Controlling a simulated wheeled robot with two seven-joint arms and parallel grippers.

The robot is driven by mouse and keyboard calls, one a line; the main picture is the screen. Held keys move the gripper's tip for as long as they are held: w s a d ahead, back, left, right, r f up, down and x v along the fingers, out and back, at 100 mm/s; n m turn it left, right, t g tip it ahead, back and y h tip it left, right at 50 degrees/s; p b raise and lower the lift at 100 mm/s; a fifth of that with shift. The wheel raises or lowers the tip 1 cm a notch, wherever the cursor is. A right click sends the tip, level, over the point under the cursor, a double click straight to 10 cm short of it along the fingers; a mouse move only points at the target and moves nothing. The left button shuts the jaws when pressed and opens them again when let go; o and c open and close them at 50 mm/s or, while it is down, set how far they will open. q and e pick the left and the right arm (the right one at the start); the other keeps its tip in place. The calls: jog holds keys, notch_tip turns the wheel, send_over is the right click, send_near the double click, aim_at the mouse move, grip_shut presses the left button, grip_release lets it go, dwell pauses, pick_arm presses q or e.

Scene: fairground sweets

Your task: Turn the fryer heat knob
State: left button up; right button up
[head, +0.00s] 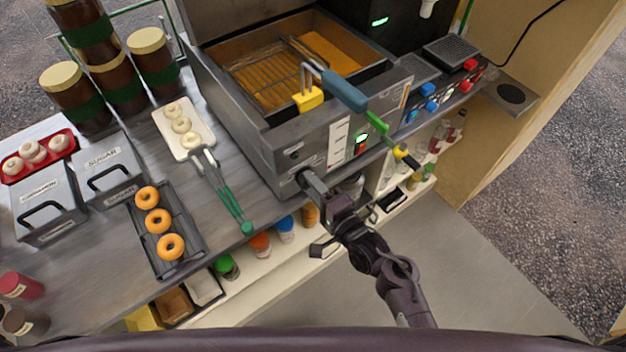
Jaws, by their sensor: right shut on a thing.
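The fryer (240,125) is a grey metal box near the top middle of the head view, with a wire rack and oil inside. Its front panel carries a white label strip (337,142) and a lit switch (361,143). My right gripper (308,180) reaches up from the bottom right and is shut at the lower left of this front panel. The heat knob there is hidden by the fingers, so its angle cannot be told. My left gripper is not in view.
Long-handled tools, one with a blue handle (344,92), stick out over the fryer front. A tray of ring doughnuts (185,218) is at the left. A shelf with bottles (284,230) runs below the counter.

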jog(key=shift+m+p, duration=0.6)
jog(key=shift+m, duration=0.4)
jog(key=o, duration=1)
jog(key=shift+d, duration=0.1)
jog(key=b+v, duration=0.1)
jog(key=v, duration=0.6)
jog(key=shift+s+d, duration=0.2)
jog(key=shift+s, duration=0.05)
